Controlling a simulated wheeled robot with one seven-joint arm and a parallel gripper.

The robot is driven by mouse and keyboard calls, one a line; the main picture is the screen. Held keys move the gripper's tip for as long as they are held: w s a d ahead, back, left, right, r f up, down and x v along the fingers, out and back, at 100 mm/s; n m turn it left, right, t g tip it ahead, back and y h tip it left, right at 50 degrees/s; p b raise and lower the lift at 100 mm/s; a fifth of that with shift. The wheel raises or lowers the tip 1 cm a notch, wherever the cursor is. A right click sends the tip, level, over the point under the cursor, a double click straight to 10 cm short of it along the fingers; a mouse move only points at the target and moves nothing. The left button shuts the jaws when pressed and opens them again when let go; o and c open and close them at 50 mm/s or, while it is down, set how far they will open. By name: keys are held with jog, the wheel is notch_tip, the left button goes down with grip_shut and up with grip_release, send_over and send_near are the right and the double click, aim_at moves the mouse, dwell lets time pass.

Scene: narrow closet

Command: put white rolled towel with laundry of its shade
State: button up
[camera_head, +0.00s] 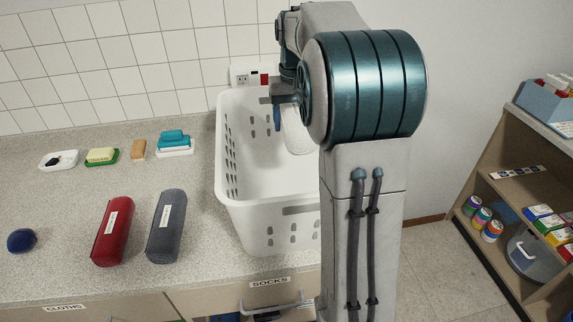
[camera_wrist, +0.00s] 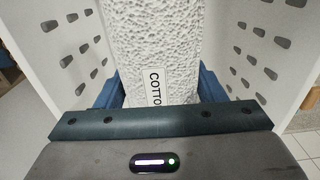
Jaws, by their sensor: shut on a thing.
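The white rolled towel (camera_wrist: 160,40) has a bumpy surface and a label reading "COTTO", the rest cut off. It lies between the blue fingers of my gripper (camera_wrist: 158,92), which is shut on it. In the head view the towel (camera_head: 297,132) shows partly behind my arm, and my gripper (camera_head: 284,118) is over the far part of a white laundry basket (camera_head: 228,185). In the wrist view the basket's slotted walls (camera_wrist: 262,45) rise on both sides of the towel. My arm hides the basket's right side, and I cannot tell whether the towel touches the bottom.
A red roll (camera_head: 112,231) and a dark grey roll (camera_head: 166,226) lie on the counter left of the basket. Soap dishes (camera_head: 102,157) and a dark blue ball (camera_head: 21,240) are further left. A shelf unit (camera_head: 520,175) stands at the right.

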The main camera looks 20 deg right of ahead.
jog(key=o, duration=1.2)
notch_tip(320, 180, up, 14)
jog(key=p, duration=0.1)
jog(key=shift+a+f, duration=0.1)
